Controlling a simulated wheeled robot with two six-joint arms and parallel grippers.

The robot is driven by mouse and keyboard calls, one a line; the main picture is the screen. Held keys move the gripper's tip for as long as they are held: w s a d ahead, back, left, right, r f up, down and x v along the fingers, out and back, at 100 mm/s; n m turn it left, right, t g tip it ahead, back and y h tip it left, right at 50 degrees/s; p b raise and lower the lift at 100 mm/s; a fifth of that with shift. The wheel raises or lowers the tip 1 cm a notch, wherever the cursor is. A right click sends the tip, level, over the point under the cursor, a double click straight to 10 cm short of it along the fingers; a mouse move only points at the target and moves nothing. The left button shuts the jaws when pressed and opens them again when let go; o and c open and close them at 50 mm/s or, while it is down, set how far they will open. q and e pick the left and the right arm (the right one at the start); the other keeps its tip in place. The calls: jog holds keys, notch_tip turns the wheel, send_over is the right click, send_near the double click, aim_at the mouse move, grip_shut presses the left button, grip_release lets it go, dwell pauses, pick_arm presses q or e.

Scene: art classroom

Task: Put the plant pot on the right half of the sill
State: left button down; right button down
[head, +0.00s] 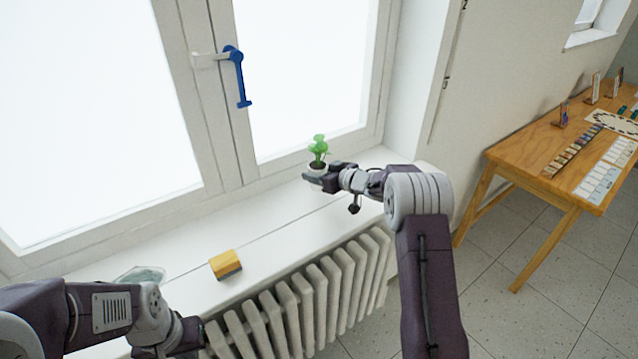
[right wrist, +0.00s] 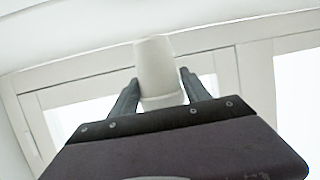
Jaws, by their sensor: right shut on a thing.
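The plant pot (head: 316,169) is small and white with a green plant (head: 318,148) in it. It is upright at the right part of the white sill (head: 262,228), near the window. My right gripper (head: 318,178) is shut on it from the front right. In the right wrist view the white pot (right wrist: 155,70) sits between the two dark fingers (right wrist: 158,92). I cannot tell whether the pot's base touches the sill. My left gripper (head: 190,335) is low at the left, by the sill's front edge; its fingers are not clear.
A yellow and dark block (head: 226,264) lies on the sill's front middle. A clear glass-like dish (head: 140,275) stands left of it. A blue piece hangs on the window handle (head: 236,75). A radiator (head: 315,295) is below the sill. A wooden table (head: 540,150) stands at the right.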

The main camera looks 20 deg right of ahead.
notch_tip(320, 180, down, 4)
jog(key=shift+w+f, duration=0.1)
jog(key=shift+b, duration=0.3)
jog(key=c, duration=0.5)
grip_release()
jog(key=shift+r, duration=0.2)
jog(key=v, duration=1.2)
